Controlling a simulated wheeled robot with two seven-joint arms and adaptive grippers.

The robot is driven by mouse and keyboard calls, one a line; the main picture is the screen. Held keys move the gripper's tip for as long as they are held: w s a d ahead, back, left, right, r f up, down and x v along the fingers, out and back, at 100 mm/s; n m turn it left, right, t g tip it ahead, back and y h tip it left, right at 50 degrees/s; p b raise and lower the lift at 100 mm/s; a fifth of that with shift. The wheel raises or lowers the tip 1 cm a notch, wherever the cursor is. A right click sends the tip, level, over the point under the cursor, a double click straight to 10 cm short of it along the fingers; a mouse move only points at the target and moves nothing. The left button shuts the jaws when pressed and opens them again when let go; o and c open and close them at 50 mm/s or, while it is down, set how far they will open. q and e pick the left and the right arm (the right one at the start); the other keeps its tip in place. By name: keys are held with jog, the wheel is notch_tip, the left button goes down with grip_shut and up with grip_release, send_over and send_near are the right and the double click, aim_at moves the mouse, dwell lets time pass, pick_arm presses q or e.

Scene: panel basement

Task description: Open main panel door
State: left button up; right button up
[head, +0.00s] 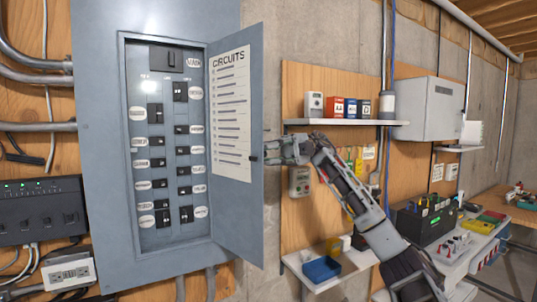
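The main panel (98,130) is a tall grey-blue breaker box on the wall at left. Its door (234,200) stands open, swung out to the right on its right side, with a white circuits list (231,115) on its inner face. Black breakers with white labels show inside the opening. A small dark latch (254,158) sits at the door's free edge. My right gripper (272,153) is at that edge, beside the latch, its arm reaching in from the lower right. Its fingertips are partly hidden by the door, and whether they touch it is unclear. My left gripper is out of view.
A shelf (345,123) with small boxes is on the plywood behind my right arm. A closed grey cabinet (430,108) hangs further right. A lower shelf holds a blue bin (321,269). A black power unit (40,211) and an outlet box (70,272) are at left.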

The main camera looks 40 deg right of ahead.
jog(key=shift+o, duration=1.3)
jog(key=shift+d, duration=0.15)
jog(key=w+d, duration=0.1)
jog(key=d, duration=1)
jog(key=shift+d, duration=0.3)
